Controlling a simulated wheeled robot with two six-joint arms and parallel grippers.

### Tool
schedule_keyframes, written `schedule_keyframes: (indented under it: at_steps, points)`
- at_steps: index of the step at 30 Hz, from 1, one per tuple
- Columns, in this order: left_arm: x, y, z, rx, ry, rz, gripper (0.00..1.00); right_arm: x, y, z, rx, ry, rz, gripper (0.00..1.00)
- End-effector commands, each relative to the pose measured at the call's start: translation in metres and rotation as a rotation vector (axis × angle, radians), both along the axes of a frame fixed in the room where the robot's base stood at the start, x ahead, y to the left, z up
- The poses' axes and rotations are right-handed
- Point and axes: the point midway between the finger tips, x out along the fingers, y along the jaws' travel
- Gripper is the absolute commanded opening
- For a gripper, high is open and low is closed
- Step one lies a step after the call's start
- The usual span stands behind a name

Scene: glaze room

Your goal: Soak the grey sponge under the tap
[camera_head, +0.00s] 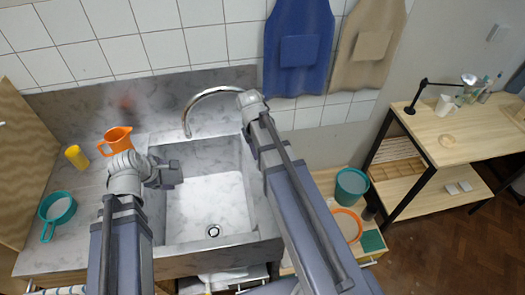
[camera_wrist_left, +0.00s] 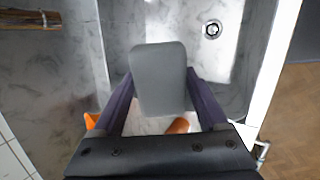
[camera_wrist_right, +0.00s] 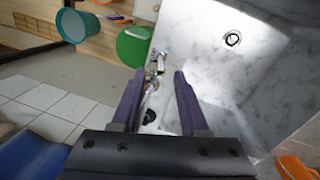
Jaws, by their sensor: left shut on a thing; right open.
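The grey sponge (camera_wrist_left: 158,90) is between the two fingers of my left gripper (camera_head: 170,174), which is shut on it. In the head view this gripper is over the left part of the sink basin (camera_head: 210,205), and I cannot make out the sponge there. The chrome tap (camera_head: 205,92) arches over the back of the basin, right of my left gripper. I see no water from it. My right gripper (camera_wrist_right: 159,78) is open, with chrome parts (camera_wrist_right: 155,66) just beyond and between its fingers. In the head view its fingers are hidden behind my right arm, near the tap's base.
On the left counter stand an orange jug (camera_head: 116,140), a yellow cup (camera_head: 76,157) and a teal pan (camera_head: 58,208). Aprons (camera_head: 299,50) hang behind. A teal bucket (camera_head: 351,186) and an orange-rimmed bowl (camera_head: 347,224) are right of the sink. The basin floor is clear around the drain (camera_head: 213,231).

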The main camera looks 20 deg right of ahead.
Motion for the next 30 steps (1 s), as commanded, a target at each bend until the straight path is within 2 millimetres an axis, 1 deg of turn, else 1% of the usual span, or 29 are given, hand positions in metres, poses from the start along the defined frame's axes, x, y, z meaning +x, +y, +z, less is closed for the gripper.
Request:
schedule_keyframes:
  at_steps: [1, 3, 7, 12, 20, 22, 23, 26, 30]
  points:
    - [0.000, 0.000, 0.016, 0.000, 0.000, 0.000, 0.32, 0.000, 0.001, 0.016, 0.000, 0.000, 0.000, 0.44]
    - [0.000, 0.000, 0.026, 0.000, 0.000, 0.000, 0.32, 0.000, 0.003, 0.026, 0.000, 0.000, 0.000, 0.44]
    - [0.000, 0.000, 0.038, 0.000, 0.000, 0.000, 0.32, 0.001, 0.005, 0.038, 0.000, 0.000, 0.000, 0.44]
    - [0.000, 0.000, 0.042, 0.000, 0.000, 0.000, 0.32, 0.001, 0.006, 0.042, 0.000, 0.000, 0.000, 0.44]
    - [0.000, 0.000, 0.041, 0.000, 0.000, 0.000, 0.32, 0.001, 0.007, 0.041, 0.000, 0.000, 0.000, 0.44]
    - [0.000, 0.000, 0.037, 0.000, 0.000, 0.000, 0.32, -0.002, 0.011, 0.037, 0.001, 0.001, 0.007, 0.44]
    - [0.000, 0.000, 0.035, 0.000, 0.000, 0.000, 0.32, -0.004, 0.015, 0.034, 0.002, 0.001, 0.013, 0.44]
    - [0.000, 0.000, 0.019, 0.000, 0.000, 0.000, 0.32, -0.017, 0.038, 0.019, 0.007, 0.004, 0.051, 0.44]
    - [0.000, 0.000, -0.011, 0.000, 0.000, 0.000, 0.32, -0.049, 0.087, -0.011, 0.018, 0.015, 0.137, 0.44]
